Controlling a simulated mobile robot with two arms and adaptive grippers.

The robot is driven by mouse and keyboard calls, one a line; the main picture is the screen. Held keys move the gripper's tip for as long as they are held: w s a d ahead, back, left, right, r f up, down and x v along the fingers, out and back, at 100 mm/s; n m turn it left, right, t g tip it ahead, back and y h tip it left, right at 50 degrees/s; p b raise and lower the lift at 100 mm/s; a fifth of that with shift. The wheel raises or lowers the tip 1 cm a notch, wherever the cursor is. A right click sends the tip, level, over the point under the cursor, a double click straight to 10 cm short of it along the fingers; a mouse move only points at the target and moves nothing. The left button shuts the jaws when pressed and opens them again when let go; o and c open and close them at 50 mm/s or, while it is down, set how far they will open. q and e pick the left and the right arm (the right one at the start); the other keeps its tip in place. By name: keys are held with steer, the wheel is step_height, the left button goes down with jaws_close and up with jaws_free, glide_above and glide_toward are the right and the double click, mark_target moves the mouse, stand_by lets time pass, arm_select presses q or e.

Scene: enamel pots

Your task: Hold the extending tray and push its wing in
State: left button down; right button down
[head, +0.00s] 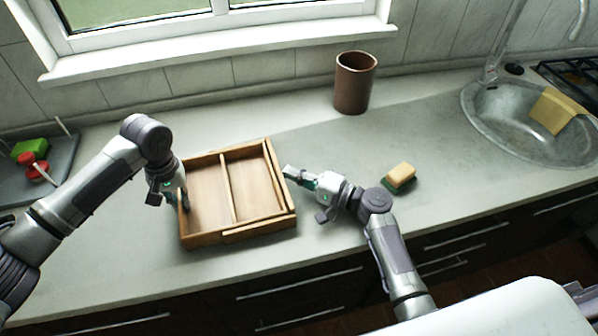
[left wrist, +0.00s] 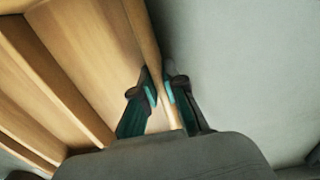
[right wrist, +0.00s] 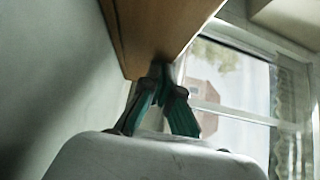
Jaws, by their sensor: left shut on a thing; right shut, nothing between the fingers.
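The wooden extending tray (head: 208,196) lies on the counter in the head view, with compartments split by a divider. Its wing (head: 277,178) is the narrow section along the right side. My left gripper (head: 183,200) is shut on the tray's left wall, and the left wrist view shows the fingers (left wrist: 160,95) on either side of that wall (left wrist: 143,35). My right gripper (head: 288,172) is shut and empty at the wing's right side. In the right wrist view its fingertips (right wrist: 162,72) are at the tray's wooden side (right wrist: 160,30); whether they press on it is hard to tell.
A brown canister (head: 354,84) stands behind the tray to the right. A sponge (head: 400,177) lies right of my right gripper. The sink (head: 490,125) is at the far right. A grey board (head: 62,160) with green and red items is at the far left.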

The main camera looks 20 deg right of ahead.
arm_select(q)
steer(key=shift+d, duration=0.4)
arm_select(e)
steer(key=shift+s+a, duration=0.15)
steer(key=shift+a, duration=0.15)
steer(key=shift+s+d, duration=0.2)
steer(key=shift+d, duration=0.05)
arm_select(q)
steer(key=shift+a, duration=0.2)
arm_select(e)
steer(key=v, duration=0.9)
steer(key=shift+d, duration=0.4)
arm_select(q)
steer(key=c, duration=1.3)
jaws_free()
